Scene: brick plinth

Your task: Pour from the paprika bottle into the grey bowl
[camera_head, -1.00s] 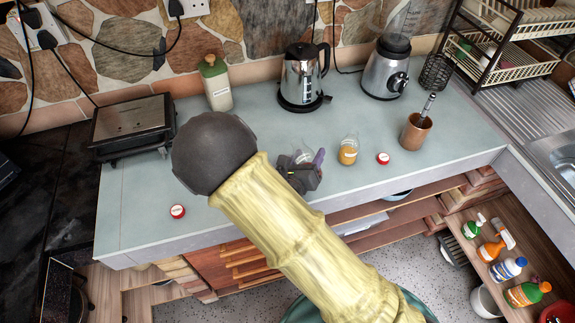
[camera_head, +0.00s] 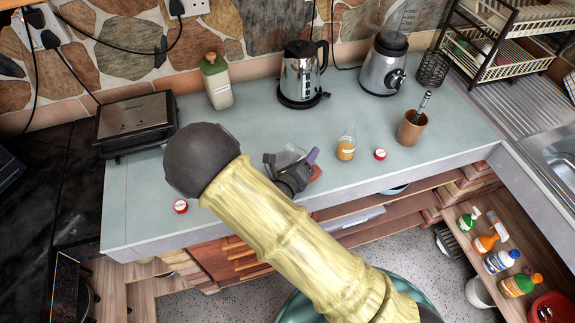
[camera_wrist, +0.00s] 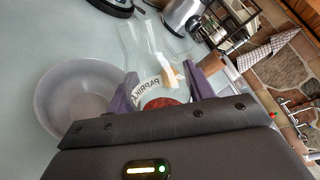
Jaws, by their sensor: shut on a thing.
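My gripper (camera_wrist: 160,88) has its purple fingers closed on the clear glass paprika bottle (camera_wrist: 146,84) in the wrist view. The bottle's white label shows, with red powder behind it near the palm. The grey bowl (camera_wrist: 48,102) sits on the counter just left of the bottle in that view, partly covered by the gripper body, and its visible inside looks empty. In the head view my gripper (camera_head: 303,168) is over the counter's front part, and my arm hides the bowl. The bottle is hard to make out there, and its exact tilt is unclear.
An orange-filled jar (camera_head: 346,149) and a red lid (camera_head: 380,154) stand right of my gripper; another red lid (camera_head: 180,206) lies left. A kettle (camera_head: 302,75), blender (camera_head: 384,68), green-capped bottle (camera_head: 216,82), grill (camera_head: 136,122) and copper cup (camera_head: 412,128) stand around the counter.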

